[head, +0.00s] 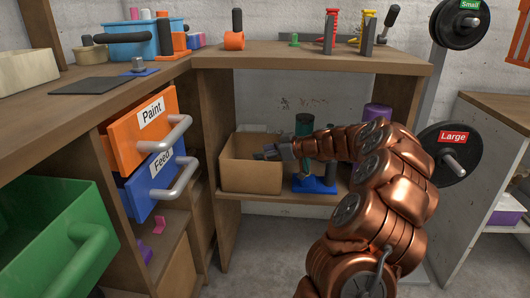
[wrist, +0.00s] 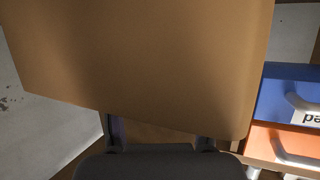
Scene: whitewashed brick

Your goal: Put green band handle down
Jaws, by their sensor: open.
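My gripper (head: 268,153) is open at the upper right rim of a cardboard box (head: 250,178) on the lower shelf. In the wrist view the brown box (wrist: 150,60) fills most of the picture, with the two fingers (wrist: 160,138) apart at its edge and nothing seen between them. I cannot clearly make out a green band handle; the box's inside is mostly hidden. A dark green upright cylinder (head: 304,124) stands behind my wrist, and a small green piece (head: 294,40) stands on the upper shelf.
A blue stand (head: 315,185) is right of the box. An orange Paint drawer (head: 135,135), a blue Feed drawer (head: 150,185) and a green drawer (head: 55,240) jut out at left. The upper shelf (head: 285,55) overhangs the box. A purple cylinder (head: 378,112) is behind my arm.

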